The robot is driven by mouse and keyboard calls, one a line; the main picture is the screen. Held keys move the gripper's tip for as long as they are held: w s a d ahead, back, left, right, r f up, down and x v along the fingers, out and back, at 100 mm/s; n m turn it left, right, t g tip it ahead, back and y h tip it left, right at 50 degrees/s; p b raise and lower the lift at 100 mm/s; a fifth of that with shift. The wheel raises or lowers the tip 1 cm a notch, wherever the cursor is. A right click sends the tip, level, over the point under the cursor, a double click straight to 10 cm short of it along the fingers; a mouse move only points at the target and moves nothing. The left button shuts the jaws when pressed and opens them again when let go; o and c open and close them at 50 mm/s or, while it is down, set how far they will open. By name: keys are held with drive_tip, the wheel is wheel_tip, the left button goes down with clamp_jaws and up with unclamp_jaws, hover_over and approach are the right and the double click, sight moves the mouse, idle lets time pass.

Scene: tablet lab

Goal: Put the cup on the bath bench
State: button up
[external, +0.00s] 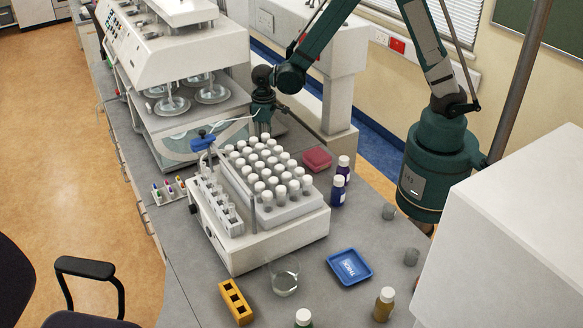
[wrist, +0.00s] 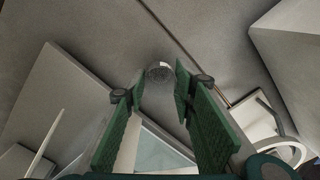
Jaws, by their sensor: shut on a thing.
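My gripper (external: 262,108) is low over the bench, between the white vessel machine and the vial rack. In the wrist view its green fingers (wrist: 160,95) are closed around a small grey, rounded cup-like thing (wrist: 159,72) near their tips. I take this for the cup; its contents cannot be made out. In the external view the held thing is hidden or too small to tell. The grey bench (external: 190,262) bears the white bath machine (external: 190,45), with round clear vessels, just left of my gripper. A separate clear beaker (external: 284,277) stands at the front.
A white rack unit (external: 270,245) with several white-capped vials stands in front of my gripper.

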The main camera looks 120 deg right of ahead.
drive_tip(key=shift+f, duration=0.15)
drive_tip(key=o, duration=0.7)
drive_tip(key=shift+c, duration=0.2)
drive_tip(key=shift+r, duration=0.2)
wheel_tip(320, 180, up, 12)
idle(0.6)
idle(0.6)
drive_tip(key=shift+a+r, duration=0.1)
